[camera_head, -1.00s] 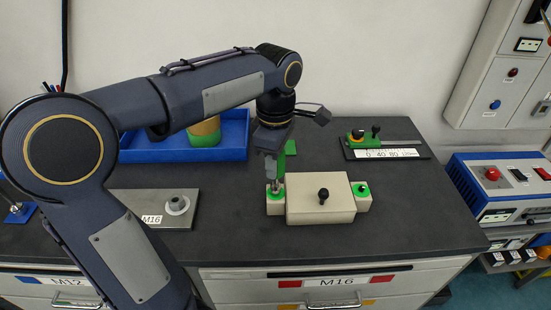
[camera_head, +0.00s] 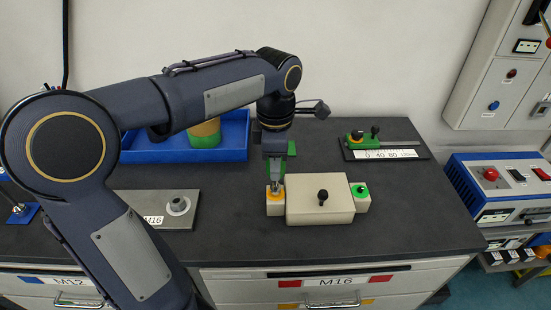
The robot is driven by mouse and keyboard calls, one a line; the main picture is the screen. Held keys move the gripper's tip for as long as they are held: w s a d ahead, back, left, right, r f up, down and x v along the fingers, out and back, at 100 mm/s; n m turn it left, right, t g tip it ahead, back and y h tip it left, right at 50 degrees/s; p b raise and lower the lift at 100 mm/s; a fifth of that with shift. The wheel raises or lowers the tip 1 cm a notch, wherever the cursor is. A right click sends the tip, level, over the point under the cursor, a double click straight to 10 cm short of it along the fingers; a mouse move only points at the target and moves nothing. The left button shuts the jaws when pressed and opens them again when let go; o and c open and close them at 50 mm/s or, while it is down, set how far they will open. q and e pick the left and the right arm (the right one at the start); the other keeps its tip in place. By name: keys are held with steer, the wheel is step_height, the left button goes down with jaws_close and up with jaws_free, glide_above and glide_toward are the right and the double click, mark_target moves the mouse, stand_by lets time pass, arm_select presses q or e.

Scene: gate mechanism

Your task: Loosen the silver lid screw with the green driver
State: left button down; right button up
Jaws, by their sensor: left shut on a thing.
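My left gripper (camera_head: 276,170) is shut on the green driver (camera_head: 268,168), of which only a sliver shows between the fingers. It points down over the left end block (camera_head: 275,208) of a cream box (camera_head: 320,203). The ring on top of this block is orange (camera_head: 275,194). The silver screw there is mostly hidden by the driver tip and fingers, and I cannot tell whether the tip is seated in it. The right end block (camera_head: 362,203) has a green ring with a dark screw (camera_head: 361,189). My right gripper is not in view.
A blue tray (camera_head: 160,153) with a yellow-green cylinder (camera_head: 205,133) is behind. A scale slide (camera_head: 384,155) lies back right. The worktop is clear between them.

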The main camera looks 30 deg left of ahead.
arm_select(q)
steer(key=n, duration=0.4)
steer(key=shift+f+p, duration=0.1)
steer(key=shift+p, duration=0.3)
steer(key=shift+r+p, duration=1.45)
steer(key=shift+r, duration=1.8)
